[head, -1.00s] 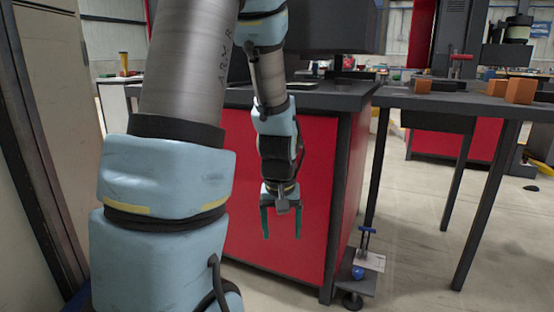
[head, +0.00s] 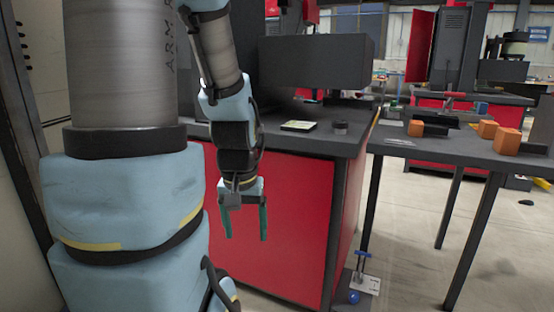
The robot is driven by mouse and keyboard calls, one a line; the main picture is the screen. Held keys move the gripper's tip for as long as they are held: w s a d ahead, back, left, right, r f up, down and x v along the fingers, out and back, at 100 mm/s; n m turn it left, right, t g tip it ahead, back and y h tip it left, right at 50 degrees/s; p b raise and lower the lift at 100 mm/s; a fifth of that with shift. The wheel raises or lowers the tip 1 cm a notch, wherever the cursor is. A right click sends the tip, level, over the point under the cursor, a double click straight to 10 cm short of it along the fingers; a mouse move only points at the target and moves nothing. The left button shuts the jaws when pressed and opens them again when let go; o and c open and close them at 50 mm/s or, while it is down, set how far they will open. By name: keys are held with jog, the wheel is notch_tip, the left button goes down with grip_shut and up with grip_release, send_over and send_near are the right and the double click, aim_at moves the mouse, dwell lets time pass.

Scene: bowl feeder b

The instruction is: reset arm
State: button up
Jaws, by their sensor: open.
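My gripper (head: 245,235) hangs at the end of my arm with its two green fingers pointing down. The fingers are apart and nothing shows between them. It is in front of the red cabinet's front panel (head: 290,225), below the level of the dark top. My arm's large blue and grey links fill the left of the head view.
A dark table (head: 455,150) at right bears several orange blocks (head: 507,141). A blue ball (head: 353,297) is low near the cabinet's foot.

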notch_tip(320, 180, up, 26)
jog(key=p, duration=2.3)
jog(key=shift+r+p, duration=0.15)
jog(key=shift+p, duration=0.2)
